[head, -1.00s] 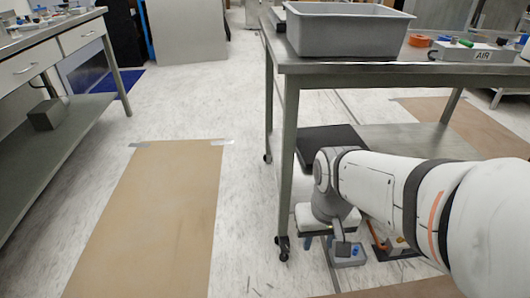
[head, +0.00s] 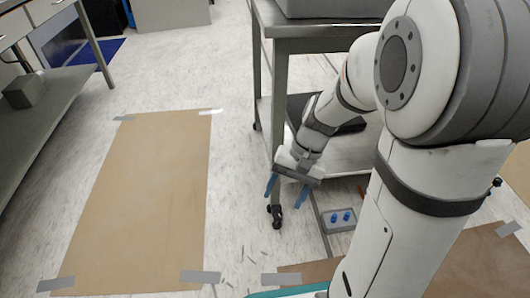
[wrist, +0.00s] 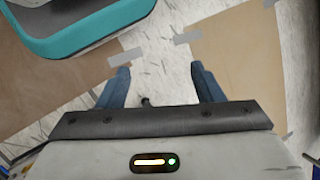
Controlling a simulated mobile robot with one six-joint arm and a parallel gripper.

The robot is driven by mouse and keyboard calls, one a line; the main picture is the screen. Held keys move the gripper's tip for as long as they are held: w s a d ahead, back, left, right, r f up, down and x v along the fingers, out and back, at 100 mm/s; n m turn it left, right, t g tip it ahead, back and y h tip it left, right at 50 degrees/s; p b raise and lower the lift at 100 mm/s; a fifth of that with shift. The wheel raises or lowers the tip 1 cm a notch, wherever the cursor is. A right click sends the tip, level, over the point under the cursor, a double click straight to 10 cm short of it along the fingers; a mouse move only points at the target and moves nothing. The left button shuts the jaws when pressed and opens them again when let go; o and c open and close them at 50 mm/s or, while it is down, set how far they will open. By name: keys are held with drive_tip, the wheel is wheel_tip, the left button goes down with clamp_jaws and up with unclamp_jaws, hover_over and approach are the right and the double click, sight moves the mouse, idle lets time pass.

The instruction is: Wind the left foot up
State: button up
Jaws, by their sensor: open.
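My gripper (head: 287,192) hangs beside the near left leg of the steel table, its blue fingers pointing down and apart with nothing between them. In the wrist view, its fingers (wrist: 160,70) are spread over the pale floor. A dark knob-like end (wrist: 146,101) shows near the finger bases; I cannot tell what it belongs to. The table's near left leg ends in a black caster (head: 275,215), just below the gripper in the head view. I cannot make out for sure a separate left foot in either view.
A grey box with blue knobs (head: 341,218) sits on the floor right of the caster. The steel table (head: 300,30) carries a grey bin (head: 330,8). A taped brown sheet (head: 145,200) covers floor at left. Another bench (head: 40,110) stands farther left.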

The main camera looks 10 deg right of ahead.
drive_tip(key=w+a+f+m+y, duration=0.2)
drive_tip(key=w+f+m+y, duration=0.45)
drive_tip(key=w+f, duration=0.3)
drive_tip(key=m+t+y, duration=0.4)
drive_tip(key=m+t, duration=0.8)
drive_tip(key=m, duration=0.1)
hover_over(281, 216)
drive_tip(key=s, duration=0.2)
wheel_tip(281, 216, down, 24)
drive_tip(key=d+f+m+t+h, duration=0.1)
drive_tip(key=f, duration=0.2)
drive_tip(key=s+d+f+m+t+h, duration=0.1)
drive_tip(key=f+m+t+h, duration=0.1)
drive_tip(key=f, duration=0.2)
drive_tip(key=s+d+f+m+t+h, duration=0.1)
drive_tip(key=f+m+t, duration=0.1)
drive_tip(key=f, duration=0.2)
drive_tip(key=shift+s+d+f, duration=0.15)
drive_tip(key=shift+f, duration=0.05)
drive_tip(key=b+x, duration=0.2)
drive_tip(key=x, duration=0.4)
drive_tip(key=shift+w+a+m+b, duration=0.3)
drive_tip(key=shift+w+a, duration=0.1)
drive_tip(key=shift+w, duration=0.2)
drive_tip(key=shift+c, duration=0.4)
